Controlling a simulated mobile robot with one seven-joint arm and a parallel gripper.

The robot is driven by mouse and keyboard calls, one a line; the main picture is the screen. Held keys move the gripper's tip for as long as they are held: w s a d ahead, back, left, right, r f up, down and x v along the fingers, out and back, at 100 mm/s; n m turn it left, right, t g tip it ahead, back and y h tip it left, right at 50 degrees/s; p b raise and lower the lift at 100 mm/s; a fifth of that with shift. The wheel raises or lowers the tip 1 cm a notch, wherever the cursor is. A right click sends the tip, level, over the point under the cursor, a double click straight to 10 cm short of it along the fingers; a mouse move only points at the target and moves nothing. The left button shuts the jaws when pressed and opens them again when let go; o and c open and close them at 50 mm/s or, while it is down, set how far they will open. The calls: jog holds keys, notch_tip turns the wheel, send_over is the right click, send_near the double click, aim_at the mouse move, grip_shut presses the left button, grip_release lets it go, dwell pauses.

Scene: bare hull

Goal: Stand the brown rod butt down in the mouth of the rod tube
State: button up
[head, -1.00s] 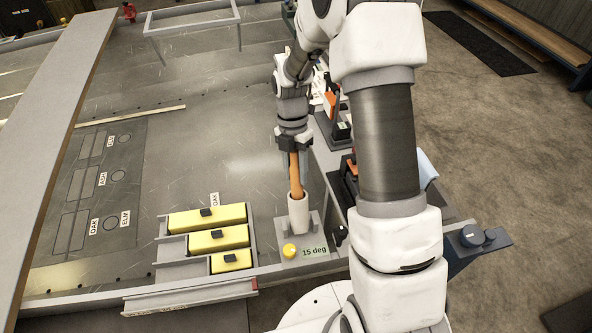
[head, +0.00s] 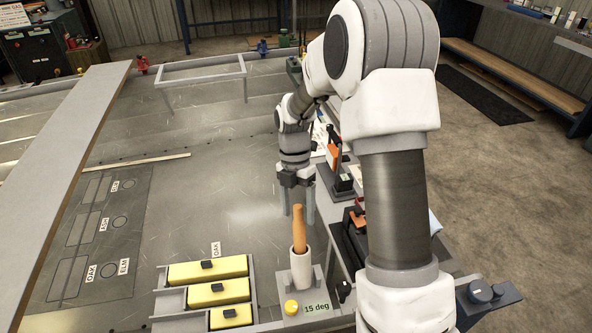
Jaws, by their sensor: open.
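The brown rod (head: 299,229) stands in the mouth of the pale rod tube (head: 301,270), its upper part showing above the rim. It looks close to upright. Its lower end is hidden inside the tube. The tube is fixed on a grey stand marked "15 deg" (head: 316,308). No grip on the rod shows.
Several yellow blocks (head: 208,271) lie in a stepped grey rack to the left of the tube. A yellow knob (head: 291,307) sits on the stand's front. Orange and black tools (head: 334,150) stand to the right of the gripper. The grey plate left of centre is mostly clear.

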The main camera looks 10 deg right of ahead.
jog(key=p+v, duration=0.1)
jog(key=v, duration=1.1)
jog(key=shift+r, duration=0.25)
jog(key=s+r+m+t+p, duration=0.2)
jog(key=s+r+m+t, duration=0.2)
jog(key=s+r+m, duration=0.7)
jog(key=s+r+m+t+p, duration=0.1)
jog(key=s+r+m+t, duration=0.2)
jog(key=s+m, duration=0.9)
jog(key=shift+m+t, duration=0.8)
jog(key=shift+m, duration=0.9)
jog(key=shift+r, duration=0.1)
